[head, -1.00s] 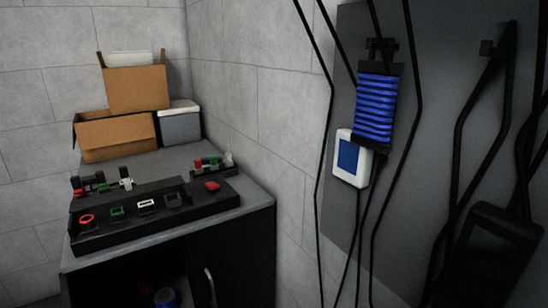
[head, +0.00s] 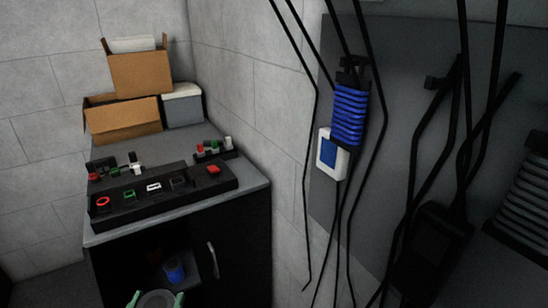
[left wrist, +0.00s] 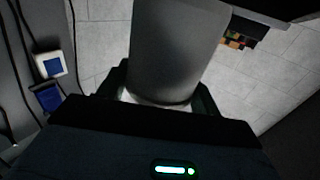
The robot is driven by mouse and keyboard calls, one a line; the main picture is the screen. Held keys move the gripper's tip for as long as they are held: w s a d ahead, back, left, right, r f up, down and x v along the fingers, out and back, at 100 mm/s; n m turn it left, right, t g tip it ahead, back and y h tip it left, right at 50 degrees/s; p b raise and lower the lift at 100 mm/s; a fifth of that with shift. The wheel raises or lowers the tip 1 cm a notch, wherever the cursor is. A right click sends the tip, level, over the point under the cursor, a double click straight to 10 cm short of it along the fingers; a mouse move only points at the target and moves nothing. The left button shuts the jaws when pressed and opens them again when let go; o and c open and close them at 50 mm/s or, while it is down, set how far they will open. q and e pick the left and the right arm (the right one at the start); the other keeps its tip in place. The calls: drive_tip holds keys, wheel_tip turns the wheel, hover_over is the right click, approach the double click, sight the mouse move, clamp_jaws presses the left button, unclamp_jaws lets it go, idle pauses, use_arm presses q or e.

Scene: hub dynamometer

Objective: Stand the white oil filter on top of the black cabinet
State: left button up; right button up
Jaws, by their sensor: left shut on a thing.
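The black cabinet (head: 243,238) stands left of centre in the head view, with a grey top and an open front compartment. My left gripper (head: 155,300) shows at the bottom edge of the head view, in front of the cabinet and below its top. Its green fingertips are on either side of the round end of the white oil filter (head: 157,301). In the left wrist view the filter is a pale grey cylinder (left wrist: 175,48) held between the dark fingers. Most of the filter is cut off in the head view. My right gripper is not in view.
On the cabinet top are a black control panel (head: 165,204) with coloured switches, small parts behind it, cardboard boxes (head: 124,117) and a grey bin (head: 182,108) at the back. Some bare top (head: 155,151) lies between. Black cables (head: 310,150) hang to the right.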

use_arm(q)
drive_tip(key=shift+s+a, duration=0.15)
drive_tip(key=shift+a, duration=0.05)
drive_tip(key=shift+d+r, duration=0.1)
drive_tip(key=shift+d, duration=0.05)
drive_tip(key=w+d+r+m+g+h, duration=0.2)
drive_tip(key=d+r+m+h, duration=0.2)
drive_tip(key=d, duration=0.3)
drive_tip(key=w+d+r+m+g+h, duration=0.2)
drive_tip(key=d+r+m+h, duration=0.2)
drive_tip(key=d+h, duration=0.3)
drive_tip(key=shift+d+r+h, duration=0.25)
drive_tip(key=shift+r+h, duration=0.05)
drive_tip(key=shift+r, duration=0.6)
